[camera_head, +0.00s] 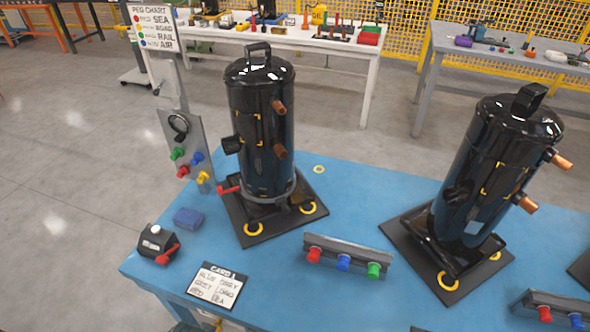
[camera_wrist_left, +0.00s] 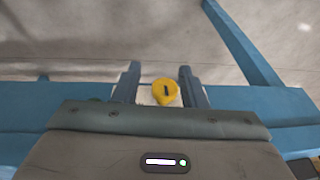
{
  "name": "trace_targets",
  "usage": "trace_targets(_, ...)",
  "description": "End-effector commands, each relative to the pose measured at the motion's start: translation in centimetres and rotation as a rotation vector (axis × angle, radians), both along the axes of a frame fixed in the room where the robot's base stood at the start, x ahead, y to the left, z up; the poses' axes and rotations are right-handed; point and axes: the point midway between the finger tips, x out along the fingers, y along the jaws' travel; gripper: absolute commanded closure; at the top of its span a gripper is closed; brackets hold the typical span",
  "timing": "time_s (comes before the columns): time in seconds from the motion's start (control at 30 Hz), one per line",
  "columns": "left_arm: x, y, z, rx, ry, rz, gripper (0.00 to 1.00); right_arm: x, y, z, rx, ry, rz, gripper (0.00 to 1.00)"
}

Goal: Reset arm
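My left gripper (camera_wrist_left: 160,84) shows in the left wrist view with its two fingers spread apart, so it is open. A small yellow piece with a dark slot (camera_wrist_left: 165,92) shows between the fingers, with a gap towards the left finger; I cannot tell how far beyond them it is. The blue table edge (camera_wrist_left: 55,96) runs behind, with pale floor past it.
Two black compressors (camera_head: 262,125) (camera_head: 490,175) stand on the blue table (camera_head: 290,295). A peg rail (camera_head: 345,257), a black box with a red lever (camera_head: 157,243), a blue block (camera_head: 188,218), a card (camera_head: 217,285) and an upright sign post (camera_head: 185,140) occupy the left and front.

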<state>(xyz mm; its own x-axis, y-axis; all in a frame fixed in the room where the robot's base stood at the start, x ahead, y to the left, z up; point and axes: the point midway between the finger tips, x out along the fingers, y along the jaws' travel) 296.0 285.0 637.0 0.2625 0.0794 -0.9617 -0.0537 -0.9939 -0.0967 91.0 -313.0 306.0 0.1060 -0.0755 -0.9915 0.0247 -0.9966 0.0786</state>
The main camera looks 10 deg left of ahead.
Motion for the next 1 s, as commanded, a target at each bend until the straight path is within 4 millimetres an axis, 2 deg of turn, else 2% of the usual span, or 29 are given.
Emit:
trace_targets(0.03,-0.2,0.3,-2.7,-0.001,0.017,0.004,0.62,0.0,-0.1,0.0,-0.001,0.000,0.000,0.64)
trace_targets(0.1,-0.7,0.6,-6.5,-0.001,0.029,0.008,0.62,0.0,-0.2,0.0,-0.002,0.000,0.001,0.64)
trace_targets(0.27,-3.2,1.4,-15.0,-0.003,0.062,0.018,0.62,0.0,-0.2,0.0,-0.002,0.000,0.001,0.64)
trace_targets(0.4,-6.7,2.0,-21.6,-0.006,0.089,0.026,0.62,0.0,-0.2,0.0,-0.002,0.000,0.001,0.64)
trace_targets(0.5,-10.0,2.2,-25.7,-0.008,0.110,0.031,0.62,0.0,-0.1,0.0,-0.001,0.000,0.001,0.64)
trace_targets(0.63,-14.4,2.4,-29.6,-0.011,0.133,0.037,0.62,0.0,0.1,0.0,0.001,0.000,0.000,0.64)
trace_targets(0.8,-18.8,2.5,-32.3,-0.013,0.152,0.042,0.62,0.0,0.5,0.0,0.005,0.000,-0.001,0.64)
trace_targets(1.0,-20.4,2.5,-33.1,-0.014,0.155,0.043,0.62,-0.1,0.6,-0.1,0.007,0.000,-0.002,0.64)
